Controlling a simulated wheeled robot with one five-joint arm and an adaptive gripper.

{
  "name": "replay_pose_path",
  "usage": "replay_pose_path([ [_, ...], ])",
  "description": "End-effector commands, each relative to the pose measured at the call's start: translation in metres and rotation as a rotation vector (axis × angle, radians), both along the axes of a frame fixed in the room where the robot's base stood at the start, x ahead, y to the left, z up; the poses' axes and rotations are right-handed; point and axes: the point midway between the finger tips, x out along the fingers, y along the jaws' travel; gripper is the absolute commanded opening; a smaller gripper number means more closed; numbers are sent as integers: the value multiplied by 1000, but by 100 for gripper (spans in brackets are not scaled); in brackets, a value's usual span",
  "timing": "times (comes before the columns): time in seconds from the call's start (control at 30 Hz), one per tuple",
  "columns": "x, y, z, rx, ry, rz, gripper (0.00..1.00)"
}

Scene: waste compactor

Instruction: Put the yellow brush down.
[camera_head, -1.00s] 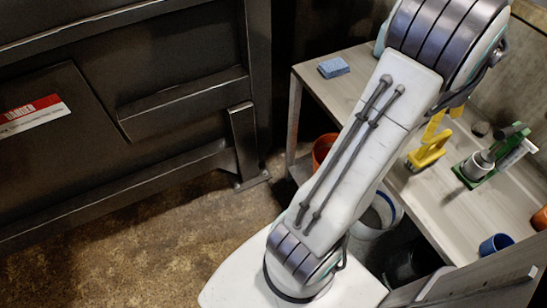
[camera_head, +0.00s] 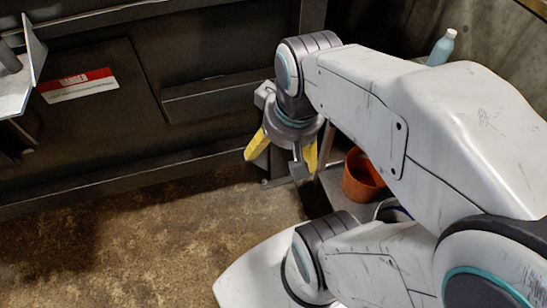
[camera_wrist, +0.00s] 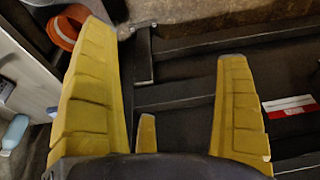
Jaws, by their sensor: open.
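My gripper (camera_head: 281,164) has yellow fingers and hangs in front of the dark compactor (camera_head: 210,110), left of the table's end. In the wrist view my gripper (camera_wrist: 160,40) has its two long fingers spread wide, with nothing held between them. A short yellow piece low between them looks like a third finger. I cannot make out the yellow brush in either current view. Most of the table is hidden behind my arm in the head view.
An orange bucket (camera_head: 362,178) stands right of my gripper and shows in the wrist view (camera_wrist: 66,25). A light blue bottle (camera_head: 441,48) stands at the back right. The compactor carries a red and white danger label (camera_head: 76,85). The brown floor (camera_head: 120,240) at lower left is clear.

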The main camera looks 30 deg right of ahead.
Motion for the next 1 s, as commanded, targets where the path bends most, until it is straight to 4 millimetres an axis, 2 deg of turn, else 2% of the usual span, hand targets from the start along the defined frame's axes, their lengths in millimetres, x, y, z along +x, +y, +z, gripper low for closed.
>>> replay_pose_path([
  [0.03,-5,10,-2,-2,-6,51,93],
  [0.2,-18,28,-6,-5,-14,149,93],
  [0.67,-22,34,-8,-5,-15,183,93],
  [0.77,-22,34,-3,-5,-17,182,93],
  [1.0,-23,33,26,-8,-31,181,93],
])
